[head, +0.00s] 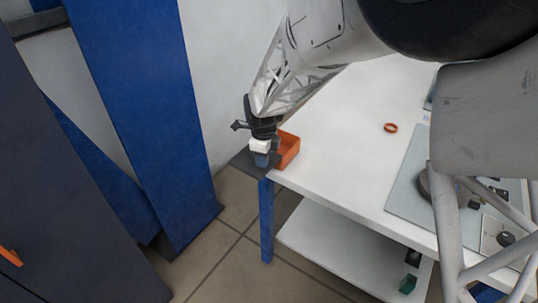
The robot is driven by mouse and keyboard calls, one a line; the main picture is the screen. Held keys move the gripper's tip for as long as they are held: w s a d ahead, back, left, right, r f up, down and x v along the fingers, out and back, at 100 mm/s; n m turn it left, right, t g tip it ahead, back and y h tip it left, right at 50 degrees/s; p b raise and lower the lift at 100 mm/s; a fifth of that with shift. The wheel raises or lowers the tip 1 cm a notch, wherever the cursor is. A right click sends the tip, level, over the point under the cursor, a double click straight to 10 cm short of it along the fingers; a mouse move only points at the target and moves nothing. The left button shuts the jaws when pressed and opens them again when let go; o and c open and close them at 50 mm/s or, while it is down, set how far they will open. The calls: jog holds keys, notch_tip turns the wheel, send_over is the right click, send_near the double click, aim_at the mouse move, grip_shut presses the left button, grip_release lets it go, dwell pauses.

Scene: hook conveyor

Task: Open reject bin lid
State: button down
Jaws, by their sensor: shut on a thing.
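The reject bin (289,149) is a small orange box at the near left corner of the white table. Part of its orange inside shows to the right of my gripper. A dark grey flat plate, which looks like the bin's lid (242,160), lies at the bin's left side, reaching past the table corner. My gripper (261,158) points down over this plate, with its pale fingers shut at it. The fingers hide the contact point and part of the lid and bin, so the lid's exact angle cannot be told.
A grey panel (405,185) with dark parts lies at the right. A lower shelf (330,250) holds small dark and green items. A blue post (145,110) stands left, across a floor gap.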

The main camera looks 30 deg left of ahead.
jog(key=shift+s+a, duration=0.15)
dwell(0.3)
jog(key=c, duration=0.8)
grip_release()
jog(key=shift+r, duration=0.15)
jog(key=shift+r, duration=3.8)
